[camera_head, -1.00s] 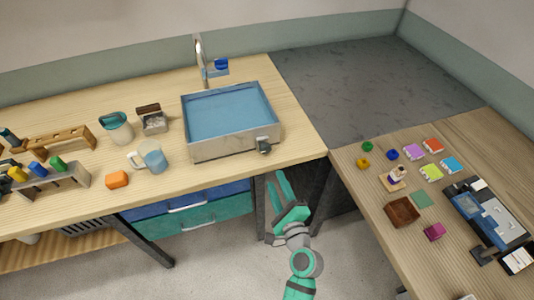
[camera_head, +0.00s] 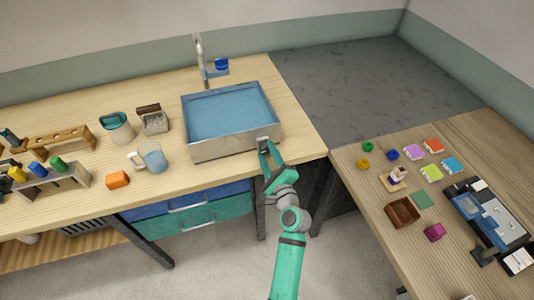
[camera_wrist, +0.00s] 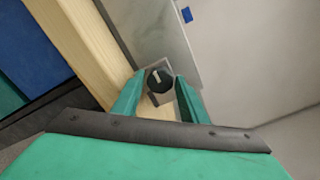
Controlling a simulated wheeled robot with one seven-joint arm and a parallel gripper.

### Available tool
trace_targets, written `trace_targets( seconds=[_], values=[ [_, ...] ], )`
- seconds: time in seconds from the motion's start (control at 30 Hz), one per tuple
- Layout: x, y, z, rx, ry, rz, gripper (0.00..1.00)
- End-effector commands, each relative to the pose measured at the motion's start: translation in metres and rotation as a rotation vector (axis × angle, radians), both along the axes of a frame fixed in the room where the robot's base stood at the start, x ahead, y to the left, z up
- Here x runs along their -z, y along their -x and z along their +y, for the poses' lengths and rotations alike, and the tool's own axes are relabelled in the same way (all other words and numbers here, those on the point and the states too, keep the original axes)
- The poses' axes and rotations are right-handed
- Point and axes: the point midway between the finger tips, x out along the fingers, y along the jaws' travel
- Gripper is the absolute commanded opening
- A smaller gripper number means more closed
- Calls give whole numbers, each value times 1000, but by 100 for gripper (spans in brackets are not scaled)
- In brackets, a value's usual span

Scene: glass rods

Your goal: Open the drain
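The grey metal sink (camera_head: 215,150), filled with what looks like blue water, sits on the wooden counter. A dark round knob with a pale line across it, on a grey square base, is on its front right side; it shows in the wrist view (camera_wrist: 160,81). My gripper (camera_head: 266,151) is at that knob and hides most of it in the head view. In the wrist view my gripper (camera_wrist: 160,90) is open, with one green finger on each side of the knob and visible gaps. The drain itself cannot be made out.
A tap (camera_head: 203,60) stands behind the sink. A measuring jug (camera_head: 153,158) and an orange block (camera_head: 118,180) are left of it. Blue and green drawers (camera_head: 190,217) are below the counter. The counter right of the sink is clear.

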Motion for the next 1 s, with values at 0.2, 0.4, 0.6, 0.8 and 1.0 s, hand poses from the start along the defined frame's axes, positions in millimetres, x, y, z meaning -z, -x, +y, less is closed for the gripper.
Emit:
trace_targets(
  seconds=[0.2, 0.4, 0.6, 0.8, 1.0],
  values=[
    [0, -3, 1, 0, 0, 0, 39],
    [0, -3, 1, 0, 0, 0, 20],
    [0, -3, 1, 0, 1, 0, 9],
    [0, -3, 1, 0, 33, -11, 9],
    [0, -3, 1, 0, 131, -43, 9]
  ],
)
